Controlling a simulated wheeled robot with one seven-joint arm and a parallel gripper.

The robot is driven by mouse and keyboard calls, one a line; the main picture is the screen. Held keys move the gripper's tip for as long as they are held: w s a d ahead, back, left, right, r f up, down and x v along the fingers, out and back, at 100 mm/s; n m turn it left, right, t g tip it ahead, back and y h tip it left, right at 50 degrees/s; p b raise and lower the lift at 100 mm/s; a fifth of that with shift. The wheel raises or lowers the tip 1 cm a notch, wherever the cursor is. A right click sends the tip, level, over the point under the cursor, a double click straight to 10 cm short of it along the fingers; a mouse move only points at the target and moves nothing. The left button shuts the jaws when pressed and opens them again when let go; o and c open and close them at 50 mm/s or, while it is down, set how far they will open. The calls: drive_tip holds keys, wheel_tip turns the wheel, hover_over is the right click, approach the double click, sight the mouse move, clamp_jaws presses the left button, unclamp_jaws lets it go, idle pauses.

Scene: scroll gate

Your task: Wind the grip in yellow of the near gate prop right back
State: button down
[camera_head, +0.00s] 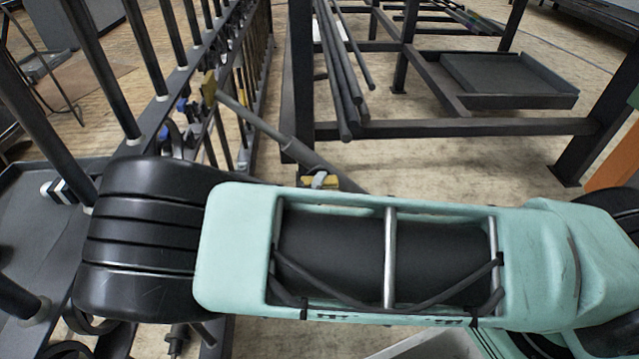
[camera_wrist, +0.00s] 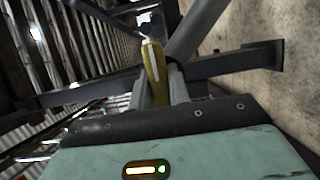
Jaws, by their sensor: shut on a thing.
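The near gate prop (camera_head: 255,122) is a grey telescoping tube. It slants from a yellow bracket (camera_head: 209,88) on the barred gate down towards my arm, which hides part of its lower end. A yellow piece with a pale fitting (camera_head: 320,181) shows just above my arm, beside the tube. In the wrist view, the yellow grip (camera_wrist: 154,72) stands lengthwise between the two fingers of my gripper (camera_wrist: 158,82). The gripper is shut on it. A pale metal fitting shows at the grip's far end. In the head view my arm hides the gripper.
The gate (camera_head: 175,75) with dark upright bars runs along the left. A dark steel rack (camera_head: 450,128) with long rods (camera_head: 340,75) and a grey tray (camera_head: 510,78) stands behind the prop. Bare floor (camera_head: 440,165) shows between the rack and my arm.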

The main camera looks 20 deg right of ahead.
drive_tip(key=shift+r+p, duration=0.1)
drive_tip(key=shift+p, duration=0.2)
drive_tip(key=shift+r+m+p, duration=0.1)
drive_tip(key=shift+m+p, duration=0.4)
drive_tip(key=shift+p, duration=0.25)
drive_tip(key=m+y+p, duration=0.1)
drive_tip(key=m+p, duration=0.1)
drive_tip(key=p, duration=0.1)
drive_tip(key=shift+r+g, duration=0.15)
drive_tip(key=shift+g, duration=0.25)
drive_tip(key=m+y+p, duration=0.1)
drive_tip(key=m+p, duration=0.1)
drive_tip(key=p, duration=0.1)
drive_tip(key=m+y+p, duration=0.1)
drive_tip(key=m+p, duration=0.1)
drive_tip(key=p, duration=0.1)
drive_tip(key=shift+d+g+p, duration=0.1)
drive_tip(key=shift+g+p, duration=0.2)
drive_tip(key=m+y+p, duration=0.1)
drive_tip(key=m+p, duration=0.1)
drive_tip(key=m+y+p, duration=0.2)
drive_tip(key=p, duration=0.1)
drive_tip(key=shift+s+f, duration=0.1)
drive_tip(key=shift+f, duration=0.1)
drive_tip(key=shift+f+m+y+p, duration=0.15)
drive_tip(key=shift+m+y+p, duration=0.95)
drive_tip(key=shift+m+p, duration=0.45)
drive_tip(key=c, duration=1.3)
unclamp_jaws()
drive_tip(key=shift+t, duration=0.4)
